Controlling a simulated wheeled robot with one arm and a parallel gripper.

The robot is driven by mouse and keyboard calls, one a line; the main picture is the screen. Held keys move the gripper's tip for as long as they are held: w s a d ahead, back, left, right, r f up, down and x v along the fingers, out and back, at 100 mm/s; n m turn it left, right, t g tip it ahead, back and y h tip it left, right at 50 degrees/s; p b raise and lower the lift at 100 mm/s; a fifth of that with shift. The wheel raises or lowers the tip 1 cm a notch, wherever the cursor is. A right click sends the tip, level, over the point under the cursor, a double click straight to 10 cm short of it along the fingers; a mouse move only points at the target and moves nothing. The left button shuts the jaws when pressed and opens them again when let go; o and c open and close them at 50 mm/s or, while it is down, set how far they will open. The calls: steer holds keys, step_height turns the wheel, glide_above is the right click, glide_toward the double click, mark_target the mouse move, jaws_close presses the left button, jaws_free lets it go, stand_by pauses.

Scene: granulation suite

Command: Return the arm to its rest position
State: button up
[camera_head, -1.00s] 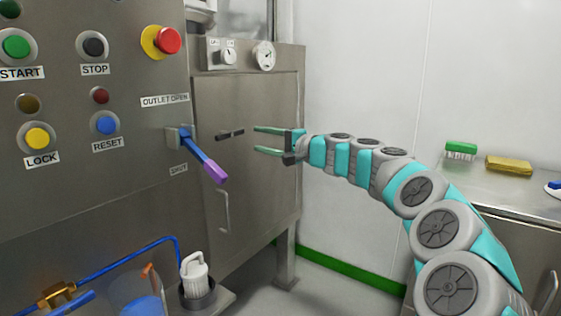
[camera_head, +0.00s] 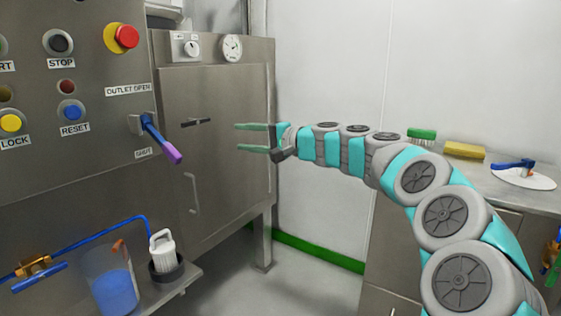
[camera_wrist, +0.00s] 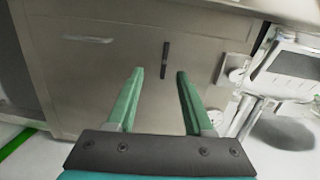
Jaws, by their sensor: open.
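My gripper (camera_head: 256,139) is open and empty in the head view, its two green fingers pointing left in front of the steel cabinet (camera_head: 224,84). My teal and grey arm reaches in from the lower right. In the wrist view my gripper (camera_wrist: 158,74) also shows open, with nothing between the fingers. The cabinet front (camera_wrist: 70,75) with its dark handle lies beyond the fingertips. I see no contact between the fingers and the cabinet.
A control panel (camera_head: 100,130) with buttons and a blue outlet lever with purple grip (camera_head: 162,139) stands left. A beaker of blue liquid (camera_head: 113,290) is below. A counter (camera_head: 503,187) at right holds a green brush (camera_head: 421,136) and a yellow sponge (camera_head: 464,150).

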steer(key=s+f+n+g+h, duration=0.3)
steer(key=s+f, duration=0.3)
steer(key=s, duration=0.6)
steer(key=s+f+n+g+h, duration=0.25)
steer(key=s+f, duration=0.35)
steer(key=s, duration=0.7)
steer(key=s+d+f+g+h, duration=0.2)
steer(key=s+d+f+h, duration=0.2)
steer(key=s+d+f, duration=0.5)
steer(key=s+d+f+g+h, duration=0.2)
steer(key=s+d+f+h, duration=0.3)
steer(key=s+d+f, duration=0.4)
steer(key=s+d, duration=0.5)
steer(key=s, duration=0.3)
steer(key=shift+s+d+f+g, duration=0.3)
steer(key=shift+s+f+g, duration=0.05)
steer(key=shift+s, duration=0.05)
steer(key=shift+h, duration=0.25)
